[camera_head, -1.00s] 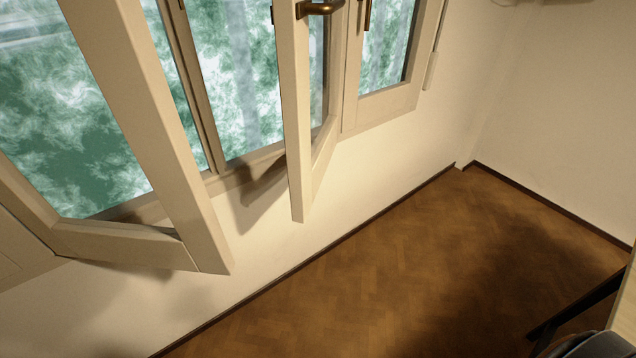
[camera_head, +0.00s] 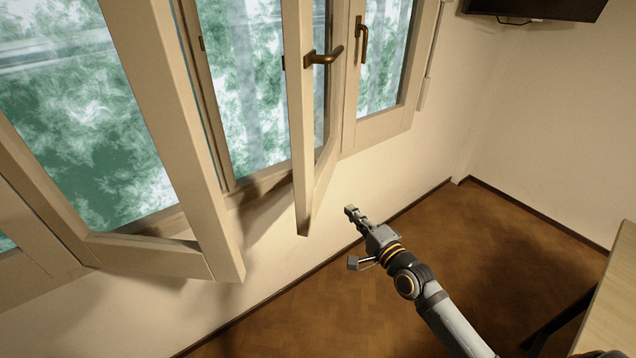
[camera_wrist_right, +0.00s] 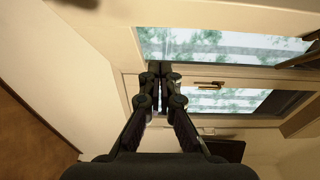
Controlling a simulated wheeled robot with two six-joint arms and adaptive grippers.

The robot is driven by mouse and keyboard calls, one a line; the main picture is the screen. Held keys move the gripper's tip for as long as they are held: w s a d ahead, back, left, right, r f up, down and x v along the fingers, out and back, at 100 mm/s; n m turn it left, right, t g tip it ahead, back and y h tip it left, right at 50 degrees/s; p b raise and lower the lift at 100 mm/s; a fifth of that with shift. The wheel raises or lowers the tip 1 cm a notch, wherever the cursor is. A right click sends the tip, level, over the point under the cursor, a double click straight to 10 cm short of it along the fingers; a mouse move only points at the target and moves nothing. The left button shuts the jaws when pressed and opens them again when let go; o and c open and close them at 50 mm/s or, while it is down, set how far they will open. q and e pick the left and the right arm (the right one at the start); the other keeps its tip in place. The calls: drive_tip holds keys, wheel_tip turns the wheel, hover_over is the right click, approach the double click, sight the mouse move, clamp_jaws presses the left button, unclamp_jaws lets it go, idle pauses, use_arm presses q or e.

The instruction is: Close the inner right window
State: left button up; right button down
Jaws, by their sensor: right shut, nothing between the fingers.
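The inner right window (camera_head: 302,130) is a cream sash that stands open, swung into the room and seen nearly edge-on in the head view. A bronze handle (camera_head: 325,57) sticks out from its free edge. My right gripper (camera_head: 351,211) is shut and empty, to the right of the sash's lower corner in the picture and apart from it there. In the right wrist view the shut fingertips (camera_wrist_right: 160,68) point at cream window frames and panes. My left gripper is in neither view.
Another sash (camera_head: 180,140) stands open at the left. The far right window (camera_head: 383,60) looks closed, with its own handle (camera_head: 361,40). A dark screen (camera_head: 540,8) hangs at top right. A table (camera_head: 615,300) edges in at right. The parquet floor (camera_head: 480,270) between is clear.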

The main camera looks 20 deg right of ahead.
drive_tip(key=x, duration=0.4)
drive_tip(key=a+x, duration=0.1)
drive_tip(key=x, duration=0.3)
drive_tip(key=a+b+x, duration=0.1)
drive_tip(key=x, duration=0.3)
drive_tip(key=shift+a+r, duration=0.1)
drive_tip(key=shift+r, duration=0.15)
drive_tip(key=shift+w+a, duration=0.15)
drive_tip(key=shift+a, duration=0.35)
drive_tip(key=shift+d+f, duration=0.1)
